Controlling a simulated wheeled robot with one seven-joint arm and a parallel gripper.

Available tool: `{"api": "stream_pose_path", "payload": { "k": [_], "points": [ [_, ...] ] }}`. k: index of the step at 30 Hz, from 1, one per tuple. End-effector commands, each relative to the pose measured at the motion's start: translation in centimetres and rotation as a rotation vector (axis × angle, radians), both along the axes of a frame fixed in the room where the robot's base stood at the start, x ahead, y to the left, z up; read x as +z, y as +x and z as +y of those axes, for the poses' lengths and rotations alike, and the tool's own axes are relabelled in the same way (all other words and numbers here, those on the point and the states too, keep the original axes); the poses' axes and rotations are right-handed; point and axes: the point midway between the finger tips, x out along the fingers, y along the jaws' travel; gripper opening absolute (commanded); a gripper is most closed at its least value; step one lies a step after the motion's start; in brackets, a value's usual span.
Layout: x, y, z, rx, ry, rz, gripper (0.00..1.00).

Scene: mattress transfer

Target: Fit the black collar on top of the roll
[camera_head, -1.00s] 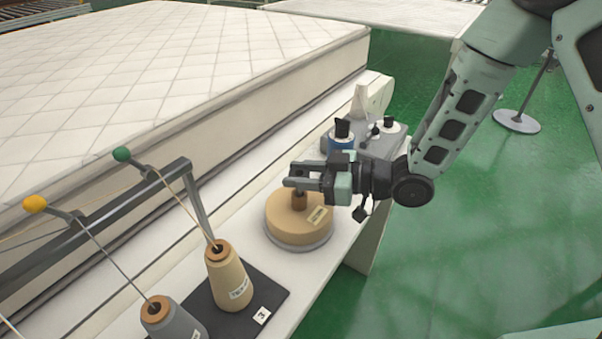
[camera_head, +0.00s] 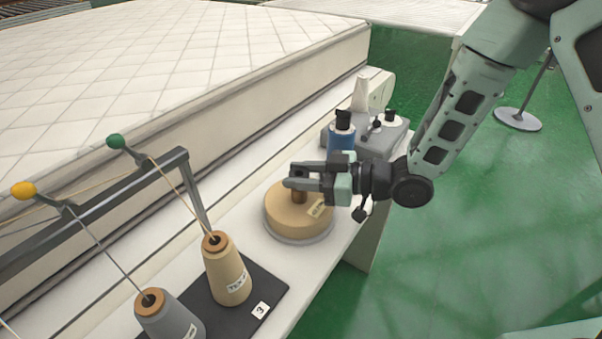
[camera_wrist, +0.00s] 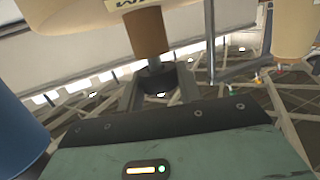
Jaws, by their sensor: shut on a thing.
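The roll (camera_head: 292,216) is a wide tan drum with a paper label, upright on a grey disc (camera_head: 300,240) on the white ledge. A brown core (camera_head: 299,197) stands out of its top. My gripper (camera_head: 299,178) is level, just over this core. In the wrist view, the black collar (camera_wrist: 157,78) is between my two fingers, which are shut on it. It is in line with a thin grey pin that juts from the brown core (camera_wrist: 150,32). The fingers hide most of the collar in the head view, and I cannot tell whether it touches the core.
A blue spool (camera_head: 342,139) and a grey block (camera_head: 380,140) stand just behind my gripper. A tan cone (camera_head: 228,272) and a grey cone (camera_head: 168,315) stand front left under a thread frame (camera_head: 188,170).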

Motion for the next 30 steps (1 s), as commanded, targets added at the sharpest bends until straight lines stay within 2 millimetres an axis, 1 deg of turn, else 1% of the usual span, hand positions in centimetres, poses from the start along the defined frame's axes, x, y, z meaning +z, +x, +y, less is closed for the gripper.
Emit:
{"api": "stream_pose_path", "payload": {
  "k": [17, 18, 20, 30],
  "points": [
    [-1.5, 0.0, 0.0, 0.000, 0.000, 0.000, 0.13],
    [-1.4, 0.0, 0.0, 0.000, 0.000, 0.000, 0.44],
    [-1.3, 0.0, 0.0, 0.000, 0.000, 0.000, 0.60],
    [-1.3, 0.0, 0.0, 0.000, 0.000, 0.000, 0.61]
  ]
}}
